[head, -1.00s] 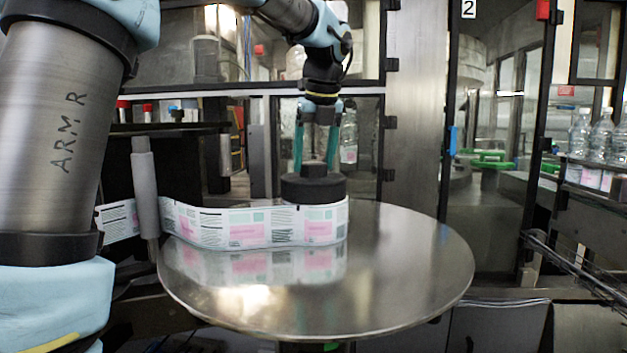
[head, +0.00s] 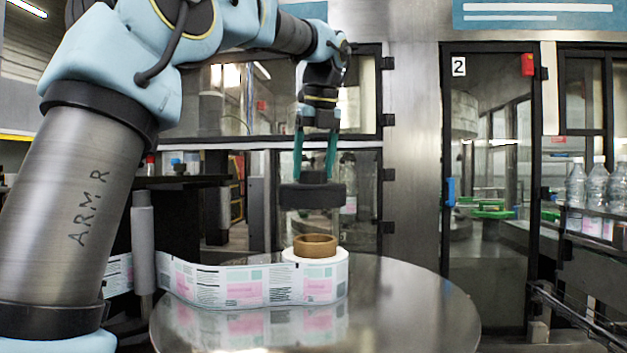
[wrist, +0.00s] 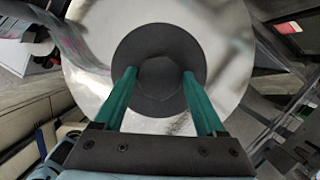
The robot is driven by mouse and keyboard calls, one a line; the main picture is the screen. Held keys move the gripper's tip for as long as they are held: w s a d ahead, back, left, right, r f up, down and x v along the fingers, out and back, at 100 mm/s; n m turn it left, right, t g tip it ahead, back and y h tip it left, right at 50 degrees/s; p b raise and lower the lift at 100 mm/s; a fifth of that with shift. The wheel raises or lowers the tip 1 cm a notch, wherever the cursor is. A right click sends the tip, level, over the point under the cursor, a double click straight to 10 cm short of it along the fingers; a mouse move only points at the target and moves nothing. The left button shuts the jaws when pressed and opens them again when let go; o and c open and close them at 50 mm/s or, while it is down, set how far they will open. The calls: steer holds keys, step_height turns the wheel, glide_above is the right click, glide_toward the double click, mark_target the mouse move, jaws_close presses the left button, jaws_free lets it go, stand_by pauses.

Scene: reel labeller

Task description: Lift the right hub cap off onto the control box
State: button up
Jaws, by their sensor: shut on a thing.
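The dark hub cap (head: 313,195) hangs in the air above the label reel (head: 318,280), level and clear of it. My gripper (head: 316,172) is shut on the knob on top of the cap. In the wrist view the round black cap (wrist: 160,100) sits between the two green fingers, over the steel disc (wrist: 95,95). The reel stands on the disc with its brown core (head: 315,245) uncovered, and a strip of printed labels runs from it to the left. I cannot make out the control box for certain.
A grey roller post (head: 143,240) stands left of the reel, with the label strip passing it. A dark framed glass door (head: 492,190) and a steel post are behind. Bottles (head: 595,187) stand at the far right. The disc's right side is bare.

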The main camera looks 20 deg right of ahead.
steer(key=shift+r+p, duration=3.55)
steer(key=shift+p, duration=0.25)
steer(key=shift+f, duration=0.1)
